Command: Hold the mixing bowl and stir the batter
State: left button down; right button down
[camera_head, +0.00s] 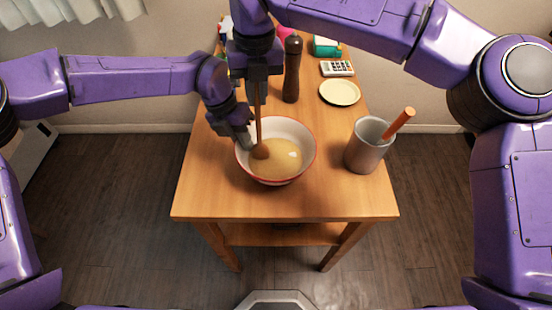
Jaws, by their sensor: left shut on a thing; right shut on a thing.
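The mixing bowl (307,152), white inside with a red rim, stands on the wooden table and holds pale yellow batter (278,163). My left gripper (242,138) is shut on the bowl's left rim. My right gripper (257,82) is above the bowl, shut on the upper part of a wooden spoon (259,125). The spoon points down, close to upright, with its head in the batter at the left side of the bowl. The gripped end of the spoon is hidden by the gripper.
On the wooden table (225,200), a grey cup (362,152) with an orange-brown handle in it stands right of the bowl. Behind are a dark pepper mill (292,72), a cream plate (340,92), a calculator (338,68) and a green container (326,46). The front table strip is clear.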

pick_arm(q)
jog(key=shift+d, duration=0.1)
pick_arm(e)
jog(key=s+d, duration=0.3)
jog(key=s, duration=0.1)
notch_tip(320, 180, up, 10)
jog(key=shift+w+a+r, duration=0.15)
jog(key=shift+r, duration=0.1)
dwell(0.4)
pick_arm(q)
jog(key=c, duration=1.2)
grip_release()
